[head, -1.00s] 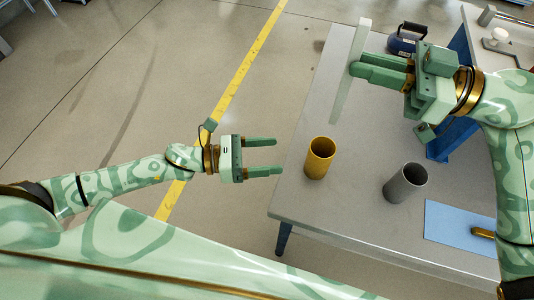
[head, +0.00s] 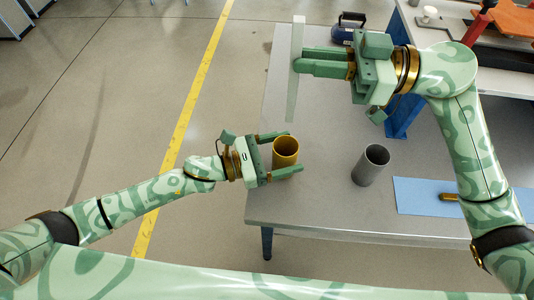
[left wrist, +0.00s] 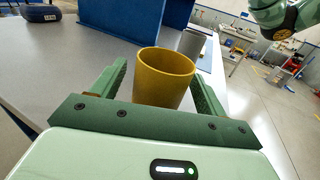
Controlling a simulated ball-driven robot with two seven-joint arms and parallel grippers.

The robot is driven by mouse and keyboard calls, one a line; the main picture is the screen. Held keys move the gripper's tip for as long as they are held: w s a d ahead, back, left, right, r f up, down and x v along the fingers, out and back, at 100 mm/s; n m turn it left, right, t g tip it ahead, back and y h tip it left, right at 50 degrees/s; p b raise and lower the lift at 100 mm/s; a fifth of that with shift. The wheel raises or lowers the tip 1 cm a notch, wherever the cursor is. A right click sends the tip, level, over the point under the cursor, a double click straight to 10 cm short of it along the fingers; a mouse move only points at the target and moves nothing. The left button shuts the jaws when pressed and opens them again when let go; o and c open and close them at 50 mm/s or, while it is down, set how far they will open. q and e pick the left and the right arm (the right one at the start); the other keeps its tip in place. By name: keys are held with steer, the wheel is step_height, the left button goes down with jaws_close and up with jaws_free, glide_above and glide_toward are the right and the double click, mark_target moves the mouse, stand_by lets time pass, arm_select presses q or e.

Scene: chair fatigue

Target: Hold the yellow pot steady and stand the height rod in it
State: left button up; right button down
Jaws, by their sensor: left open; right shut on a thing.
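The yellow pot (head: 286,150) stands upright near the left edge of the grey table. My left gripper (head: 288,153) is open, with one finger on each side of the pot. In the left wrist view the pot (left wrist: 163,78) sits between the two fingers, and I cannot tell whether either touches it. My right gripper (head: 298,61) is shut on the height rod (head: 294,90), a pale grey-green bar. The rod hangs roughly upright above the table, behind the pot in the head view. The pot's inner bottom is hard to see.
A grey pot (head: 370,165) stands right of the yellow one. A blue mat (head: 420,197) with a small brass piece (head: 449,197) lies at the right. A dark blue case (head: 348,27) is at the back. The table (head: 325,200) is clear in front.

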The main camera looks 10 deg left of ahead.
arm_select(q)
steer(key=shift+d, duration=0.2)
steer(key=c, duration=1.1)
arm_select(e)
steer(key=shift+f, duration=6.5)
steer(key=c, duration=1.3)
jaws_free()
steer(key=shift+c, duration=0.2)
steer(key=shift+r, duration=0.1)
